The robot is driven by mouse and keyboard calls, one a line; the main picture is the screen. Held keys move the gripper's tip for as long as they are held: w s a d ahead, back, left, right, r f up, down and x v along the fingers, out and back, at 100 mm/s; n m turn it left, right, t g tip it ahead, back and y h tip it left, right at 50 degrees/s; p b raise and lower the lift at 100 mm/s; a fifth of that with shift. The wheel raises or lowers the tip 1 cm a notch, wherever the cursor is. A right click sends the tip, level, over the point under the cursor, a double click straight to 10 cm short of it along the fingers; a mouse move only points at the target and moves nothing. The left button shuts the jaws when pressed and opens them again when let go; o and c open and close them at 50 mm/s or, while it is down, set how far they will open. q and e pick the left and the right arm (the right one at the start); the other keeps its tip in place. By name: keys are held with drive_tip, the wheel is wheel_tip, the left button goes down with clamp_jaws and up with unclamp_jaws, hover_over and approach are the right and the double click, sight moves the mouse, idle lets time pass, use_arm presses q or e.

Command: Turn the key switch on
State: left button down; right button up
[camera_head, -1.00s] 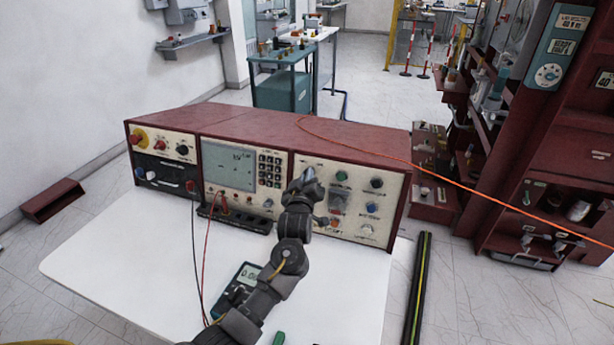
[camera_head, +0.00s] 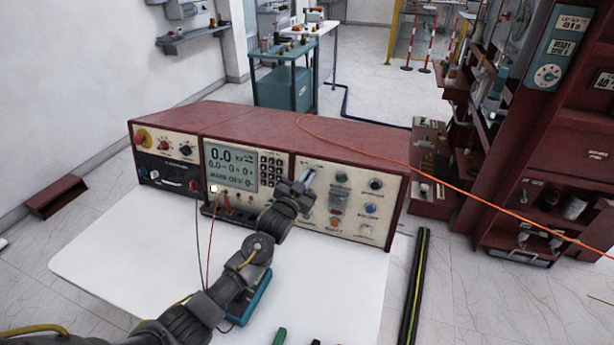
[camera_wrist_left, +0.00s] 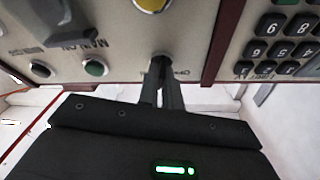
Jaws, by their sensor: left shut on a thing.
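The key switch (camera_wrist_left: 161,62) is a small dark piece on the cream right-hand panel (camera_head: 358,190) of the dark red test console. It shows at the fingertips in the left wrist view, mostly covered by them. My left gripper (camera_head: 306,180) reaches up to the upper left of that panel in the head view. Its narrow fingers also show in the left wrist view (camera_wrist_left: 161,88), shut on the key switch. The console screen (camera_head: 231,165) is lit and reads 0.0 with smaller lines of text. My right gripper is not in view.
Coloured buttons and lamps, among them a green one (camera_head: 341,178) and a blue one (camera_head: 371,208), sit right of my gripper. Test leads hang left of my arm. A teal-edged meter (camera_head: 262,295) lies partly under my arm. An orange cable (camera_head: 440,176) crosses the console top.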

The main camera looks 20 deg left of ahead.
use_arm(q)
drive_tip(key=m+h, duration=0.1)
drive_tip(key=m, duration=0.2)
drive_tip(key=m+g+p, duration=0.1)
drive_tip(key=m, duration=0.2)
drive_tip(key=shift+h, duration=0.4)
drive_tip(key=shift+m, duration=0.3)
drive_tip(key=c, duration=1.6)
unclamp_jaws()
drive_tip(key=b+v, duration=0.1)
drive_tip(key=v, duration=0.9)
drive_tip(key=shift+s+a+r, duration=0.2)
drive_tip(key=shift+s+a, duration=0.1)
drive_tip(key=shift+s, duration=0.05)
